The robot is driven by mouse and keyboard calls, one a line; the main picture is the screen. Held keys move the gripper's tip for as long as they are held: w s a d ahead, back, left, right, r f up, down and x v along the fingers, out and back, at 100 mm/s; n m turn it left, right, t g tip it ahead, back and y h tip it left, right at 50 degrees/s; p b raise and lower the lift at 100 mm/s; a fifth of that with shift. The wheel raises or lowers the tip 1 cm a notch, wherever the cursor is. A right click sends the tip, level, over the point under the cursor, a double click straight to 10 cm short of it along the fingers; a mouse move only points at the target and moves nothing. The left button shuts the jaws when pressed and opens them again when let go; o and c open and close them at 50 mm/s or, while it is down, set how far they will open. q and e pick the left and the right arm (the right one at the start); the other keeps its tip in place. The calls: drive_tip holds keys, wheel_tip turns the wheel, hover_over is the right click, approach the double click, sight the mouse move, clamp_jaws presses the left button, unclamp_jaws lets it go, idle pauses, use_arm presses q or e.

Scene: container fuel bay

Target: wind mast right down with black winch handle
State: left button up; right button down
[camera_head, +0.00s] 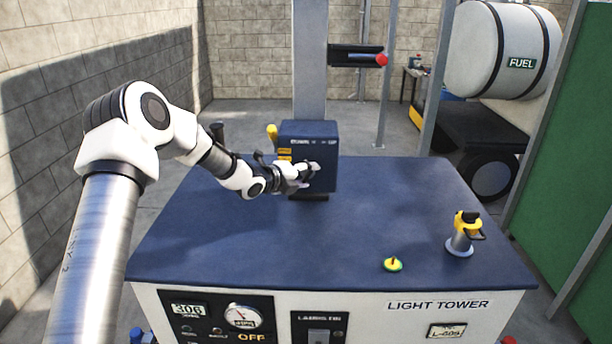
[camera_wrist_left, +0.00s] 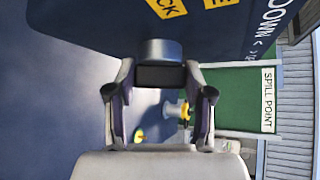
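The grey mast (camera_head: 310,60) rises upright behind the dark blue winch box (camera_head: 320,140), whose front carries white direction lettering and yellow labels. My left gripper (camera_head: 306,173) is at the front of this box. In the left wrist view, my left gripper (camera_wrist_left: 161,78) has a finger on each side of a black block, which I take for the winch handle (camera_wrist_left: 161,76). The block fills the gap between the fingertips. A short grey cylinder (camera_wrist_left: 160,50) sits just beyond it, against the box. In the head view, the hand mostly hides the handle. My right gripper is out of view.
A yellow knob (camera_head: 272,132) stands left of the box. A yellow-topped filler (camera_head: 465,232) and a small yellow-green cap (camera_head: 393,264) stand on the blue deck (camera_head: 270,250), right of the arm. A dark bracket with a red end (camera_head: 381,59) juts right of the mast.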

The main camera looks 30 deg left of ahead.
use_arm(q)
drive_tip(key=shift+w, duration=0.15)
drive_tip(key=shift+f+n+t+b, duration=0.3)
drive_tip(key=shift+t+b, duration=0.1)
drive_tip(key=shift+b, duration=0.65)
drive_tip(key=n+t+h+b, duration=0.2)
drive_tip(key=n+t+b, duration=0.3)
drive_tip(key=b, duration=0.8)
drive_tip(key=shift+w+b, duration=0.1)
drive_tip(key=shift+b, duration=0.25)
drive_tip(key=shift+r+n+t+b, duration=0.25)
drive_tip(key=shift+n+t+b, duration=0.25)
drive_tip(key=shift+n+b, duration=0.15)
drive_tip(key=shift+r, duration=0.1)
